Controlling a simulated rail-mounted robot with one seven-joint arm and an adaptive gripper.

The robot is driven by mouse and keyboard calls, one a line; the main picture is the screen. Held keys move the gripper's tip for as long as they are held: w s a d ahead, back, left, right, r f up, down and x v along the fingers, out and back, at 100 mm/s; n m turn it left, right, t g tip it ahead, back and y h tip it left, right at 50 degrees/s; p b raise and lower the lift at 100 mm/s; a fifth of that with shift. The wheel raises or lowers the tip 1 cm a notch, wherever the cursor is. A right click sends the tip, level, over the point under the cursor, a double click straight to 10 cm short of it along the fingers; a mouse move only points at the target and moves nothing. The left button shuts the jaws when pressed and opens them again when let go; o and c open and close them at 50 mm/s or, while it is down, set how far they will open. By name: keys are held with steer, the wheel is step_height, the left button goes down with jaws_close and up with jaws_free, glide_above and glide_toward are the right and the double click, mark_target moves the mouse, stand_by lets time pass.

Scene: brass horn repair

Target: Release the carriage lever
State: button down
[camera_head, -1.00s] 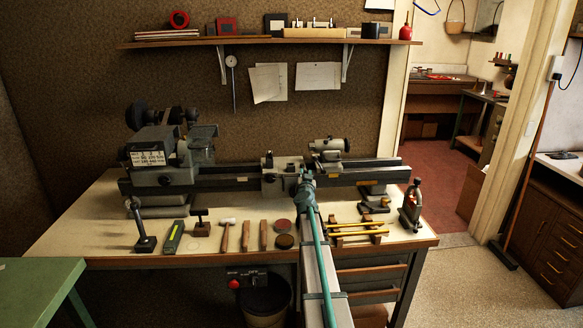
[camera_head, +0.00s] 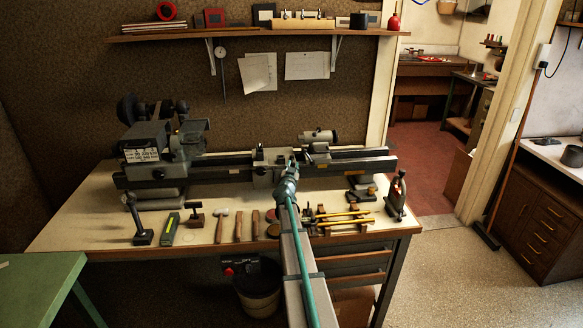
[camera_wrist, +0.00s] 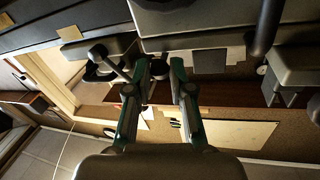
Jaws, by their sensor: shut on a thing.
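The grey lathe carriage (camera_head: 265,170) sits on the lathe bed, right of the headstock. My gripper (camera_head: 293,160) is at the carriage's right front side, with my teal arm reaching up to it from below. In the wrist view, the two green fingers of my gripper (camera_wrist: 160,69) are close together around a small dark piece (camera_wrist: 158,72), which looks like the carriage lever. Its shape is mostly hidden between the fingertips. A thin rod with a round dark end shows just left of the fingers. In the head view the lever is hidden by my gripper.
The headstock (camera_head: 150,155) stands left and the tailstock (camera_head: 318,142) right on the bed. Brass rods on a wooden rack (camera_head: 343,216) are right of my arm. A shelf (camera_head: 260,32) hangs above.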

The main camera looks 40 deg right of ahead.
steer(key=c, duration=1.3)
jaws_free()
steer(key=shift+a, duration=0.1)
steer(key=v, duration=1.2)
